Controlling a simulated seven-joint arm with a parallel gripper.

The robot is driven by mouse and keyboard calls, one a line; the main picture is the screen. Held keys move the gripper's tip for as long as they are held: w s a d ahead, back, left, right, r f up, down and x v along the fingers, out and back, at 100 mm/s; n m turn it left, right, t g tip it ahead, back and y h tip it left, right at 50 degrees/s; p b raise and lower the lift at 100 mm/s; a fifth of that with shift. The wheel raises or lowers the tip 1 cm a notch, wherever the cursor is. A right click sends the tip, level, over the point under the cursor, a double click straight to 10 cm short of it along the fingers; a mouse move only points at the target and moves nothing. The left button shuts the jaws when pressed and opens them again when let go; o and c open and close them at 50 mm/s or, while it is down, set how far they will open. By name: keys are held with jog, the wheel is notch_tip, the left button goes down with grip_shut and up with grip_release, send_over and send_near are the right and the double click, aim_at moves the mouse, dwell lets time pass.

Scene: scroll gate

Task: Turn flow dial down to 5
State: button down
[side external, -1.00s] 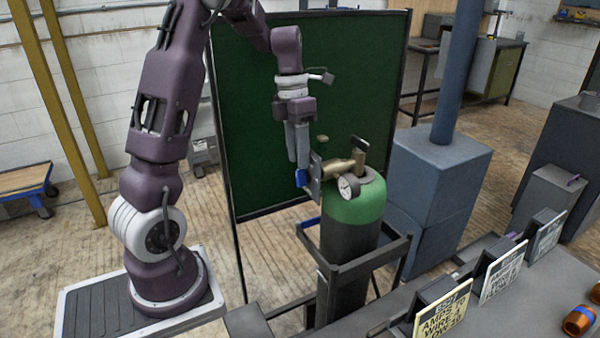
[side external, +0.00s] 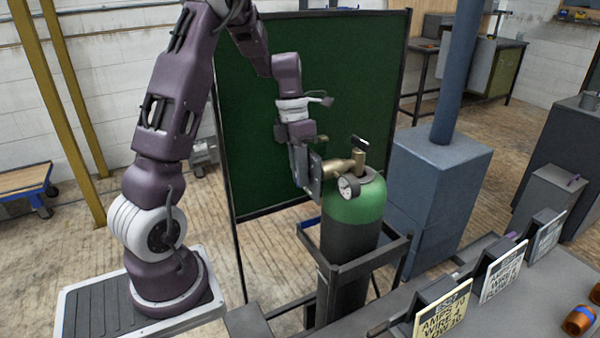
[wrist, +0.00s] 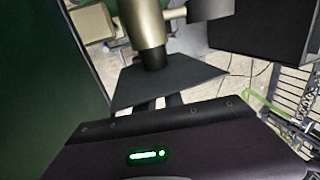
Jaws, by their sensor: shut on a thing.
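The brass regulator (side external: 338,168) sits on top of a green gas cylinder (side external: 355,207), with a round white-faced gauge (side external: 348,187) on its near side. A dark flat plate (side external: 316,173) stands at the regulator's left end; it also shows in the wrist view (wrist: 185,85). My gripper (side external: 302,178) is at the left face of this plate, fingers pointing down, and is shut on the flow dial. The fingers hide the blue dial in the side view, and the plate hides it in the wrist view. I cannot read the dial's scale or number.
A dark metal frame (side external: 345,265) surrounds the cylinder. A green screen (side external: 370,80) stands behind my gripper. A blue-grey box with a pillar (side external: 440,165) is to the right. A bench with sign cards (side external: 443,312) lies at the front right. Space left of the cylinder is open.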

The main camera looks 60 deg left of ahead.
jog(key=shift+a+h, duration=0.15)
jog(key=shift+h, duration=1.05)
jog(key=c, duration=1.5)
grip_release()
jog(key=shift+o, duration=0.2)
